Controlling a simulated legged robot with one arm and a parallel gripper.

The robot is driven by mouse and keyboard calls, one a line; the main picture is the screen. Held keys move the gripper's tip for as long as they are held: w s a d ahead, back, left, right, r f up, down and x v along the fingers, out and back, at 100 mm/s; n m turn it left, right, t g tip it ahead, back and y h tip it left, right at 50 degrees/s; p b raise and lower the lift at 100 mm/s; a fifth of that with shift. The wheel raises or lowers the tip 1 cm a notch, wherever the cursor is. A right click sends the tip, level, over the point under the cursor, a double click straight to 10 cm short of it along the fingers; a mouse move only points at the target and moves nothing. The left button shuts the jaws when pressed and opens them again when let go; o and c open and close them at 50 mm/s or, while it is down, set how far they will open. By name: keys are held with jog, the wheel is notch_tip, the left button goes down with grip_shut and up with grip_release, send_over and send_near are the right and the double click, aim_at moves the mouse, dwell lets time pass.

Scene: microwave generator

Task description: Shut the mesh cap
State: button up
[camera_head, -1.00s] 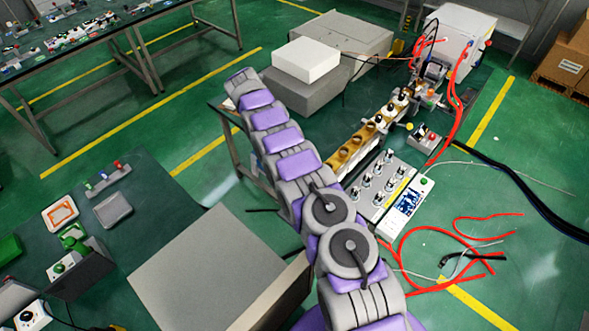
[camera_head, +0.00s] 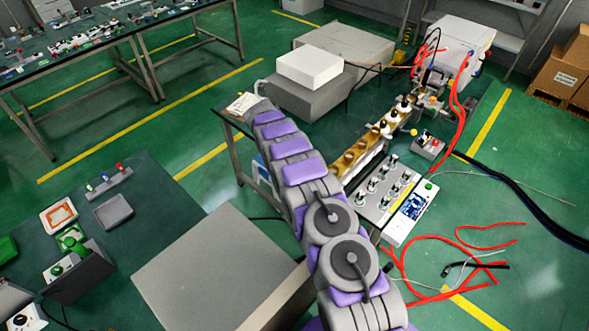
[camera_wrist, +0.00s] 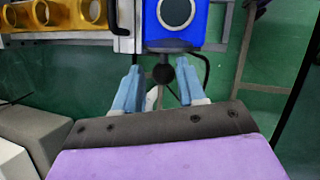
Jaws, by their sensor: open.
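My gripper (camera_wrist: 158,72) is open, with its two blue fingers pointing up in the wrist view. A black ball knob (camera_wrist: 163,74) shows between the fingertips, below a blue housing (camera_wrist: 176,38) with a pale round ring. I see nothing held, and cannot tell whether a finger touches the knob. I cannot make out a mesh surface, so which part is the mesh cap is unclear. In the head view my arm reaches away along the left side of the gold waveguide row (camera_head: 364,152). The gripper is hidden there behind the arm's far end.
Gold rings (camera_wrist: 93,10) stand to the left of the blue housing. In the head view a control box (camera_head: 407,213) with red cables (camera_head: 465,240) lies to the right of my arm. A white box (camera_head: 310,68) stands on grey blocks beyond the arm's end.

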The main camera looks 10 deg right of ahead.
jog(key=a+f, duration=0.1)
jog(key=w+f, duration=0.1)
jog(key=shift+a+f, duration=0.3)
jog(key=shift+a, duration=0.05)
jog(key=shift+s+d+r, duration=0.2)
jog(key=shift+d, duration=0.3)
jog(key=shift+s+d+r, duration=0.2)
jog(key=shift+d, duration=0.3)
jog(key=shift+c, duration=1.4)
jog(key=shift+d, duration=0.3)
jog(key=shift+c, duration=0.8)
jog(key=shift+w, duration=0.1)
jog(key=shift+c, duration=0.7)
jog(key=shift+a, duration=0.1)
jog(key=shift+c, duration=0.7)
jog(key=shift+w+a, duration=0.15)
jog(key=shift+a, duration=0.65)
grip_shut()
jog(key=shift+d+r, duration=0.1)
jog(key=shift+d, duration=0.25)
